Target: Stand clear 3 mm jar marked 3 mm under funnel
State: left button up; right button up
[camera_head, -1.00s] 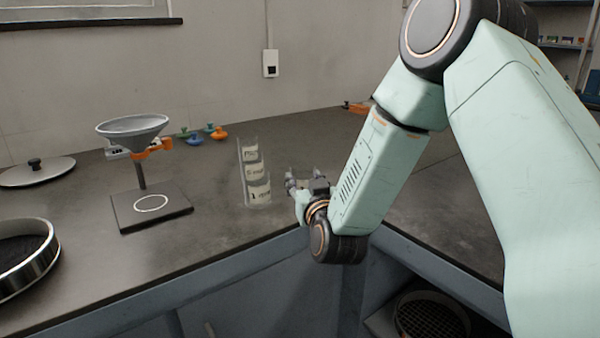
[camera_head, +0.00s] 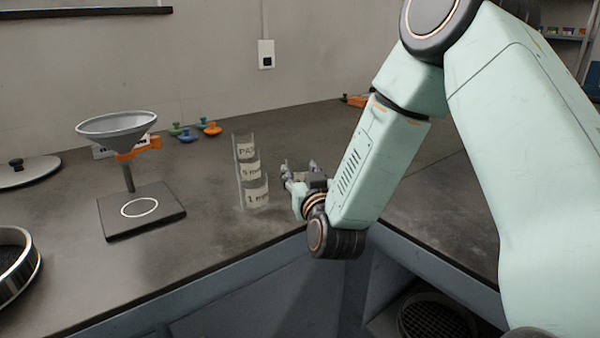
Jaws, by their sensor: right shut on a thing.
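A grey funnel (camera_head: 116,128) sits in an orange holder on a post above a dark square base plate (camera_head: 160,219) with a white ring (camera_head: 139,208). Three clear jars stand in a row right of it: the rear jar (camera_head: 244,143) reads "PAN", the middle jar (camera_head: 250,171) seems to read "5 mm", the front jar (camera_head: 256,195) seems to read "1 mm". No "3 mm" label is legible. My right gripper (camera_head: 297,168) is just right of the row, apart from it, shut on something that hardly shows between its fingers. My left gripper is out of view.
Small coloured knobbed pieces (camera_head: 209,128) lie behind the funnel. A lid (camera_head: 22,171) and a sieve (camera_head: 16,262) are at the left. The bench between the ring plate and the jars is clear. The bench's front edge runs below the gripper.

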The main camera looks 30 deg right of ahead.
jog(key=shift+f, duration=0.15)
jog(key=o, duration=1.2)
jog(key=shift+s, duration=0.1)
jog(key=shift+c, duration=0.2)
